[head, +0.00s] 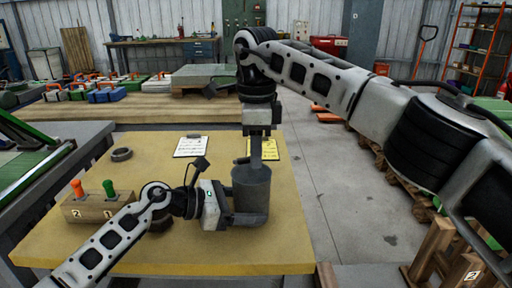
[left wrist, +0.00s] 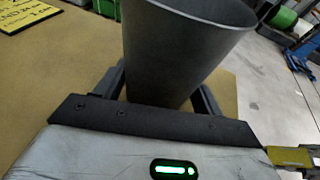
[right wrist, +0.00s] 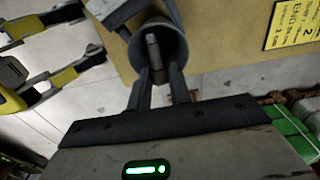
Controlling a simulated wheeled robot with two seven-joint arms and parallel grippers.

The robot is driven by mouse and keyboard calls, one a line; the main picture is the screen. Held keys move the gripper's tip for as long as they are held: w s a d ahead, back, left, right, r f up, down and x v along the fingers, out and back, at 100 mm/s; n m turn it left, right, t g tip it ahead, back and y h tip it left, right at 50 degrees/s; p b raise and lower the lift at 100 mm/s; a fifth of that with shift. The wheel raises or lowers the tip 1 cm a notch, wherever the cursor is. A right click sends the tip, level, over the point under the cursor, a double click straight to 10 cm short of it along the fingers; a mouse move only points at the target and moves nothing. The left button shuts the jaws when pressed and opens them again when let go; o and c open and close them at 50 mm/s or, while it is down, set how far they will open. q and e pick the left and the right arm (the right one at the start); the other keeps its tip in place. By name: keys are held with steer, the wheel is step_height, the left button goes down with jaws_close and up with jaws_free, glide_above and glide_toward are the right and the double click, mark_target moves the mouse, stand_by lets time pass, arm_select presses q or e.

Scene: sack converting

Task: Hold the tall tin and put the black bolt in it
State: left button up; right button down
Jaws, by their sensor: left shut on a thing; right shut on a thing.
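The tall tin (head: 251,188) is a dark grey, open-topped can standing upright near the right side of the table. My left gripper (head: 238,207) is shut around its side; the left wrist view shows the tin (left wrist: 185,45) between the two fingers. My right gripper (head: 256,152) points down just above the tin's mouth. In the right wrist view its fingers are shut on the bolt (right wrist: 153,50), which looks grey there. The bolt's end shows against the tin's open mouth (right wrist: 175,40); I cannot tell how deep it reaches.
The table's right edge is close beside the tin. The front of the table is clear.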

steer(key=shift+f, duration=1.25)
steer(key=c, duration=1.5)
jaws_free()
steer(key=o, duration=0.5)
arm_select(q)
steer(key=shift+c, duration=0.2)
arm_select(e)
steer(key=shift+o, duration=0.2)
step_height(320, 180, up, 12)
arm_select(q)
steer(key=o, duration=0.8)
steer(key=shift+o, duration=0.2)
